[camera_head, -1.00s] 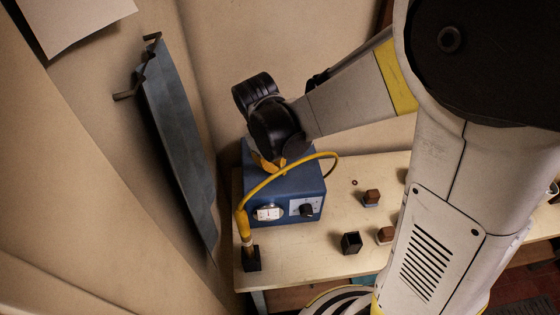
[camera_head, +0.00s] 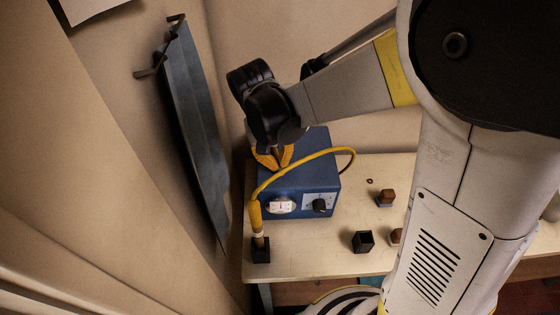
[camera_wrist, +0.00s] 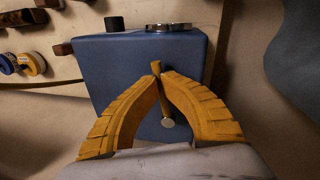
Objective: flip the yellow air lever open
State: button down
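The blue box (camera_head: 300,199) stands at the left end of the bench, with a dial and a black knob on its front. My gripper (camera_head: 275,167) is over the back left of the box, fingers pointing down. In the wrist view its yellow fingers (camera_wrist: 160,74) lean together with their tips nearly meeting. A thin yellow lever (camera_wrist: 164,103) with a pale round end shows between them over the blue top. Its upper end lies at the fingertips. I cannot tell if they grip it or only sit beside it. The lever is hidden in the head view.
A yellow hose (camera_head: 300,160) arches in front of the gripper to a handpiece in a black stand (camera_head: 260,250). A black open cup (camera_head: 362,241) and small brown blocks (camera_head: 386,197) stand on the bench (camera_head: 310,257). A wall with a hanging blue-grey panel (camera_head: 195,130) is close at left.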

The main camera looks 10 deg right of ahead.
dwell(0.3)
jog(key=c, duration=1.5)
grip_release()
jog(key=shift+f, duration=0.1)
jog(key=shift+o, duration=0.2)
notch_tip(320, 180, up, 12)
jog(key=a, duration=0.2)
jog(key=shift+a, duration=0.2)
jog(key=s+d+f+t+y+b, duration=0.2)
jog(key=s+d+f+t+b, duration=0.5)
jog(key=s+d+f+b, duration=0.1)
jog(key=shift+s+d+f, duration=0.15)
jog(key=shift+s+d, duration=0.75)
jog(key=shift+s, duration=0.35)
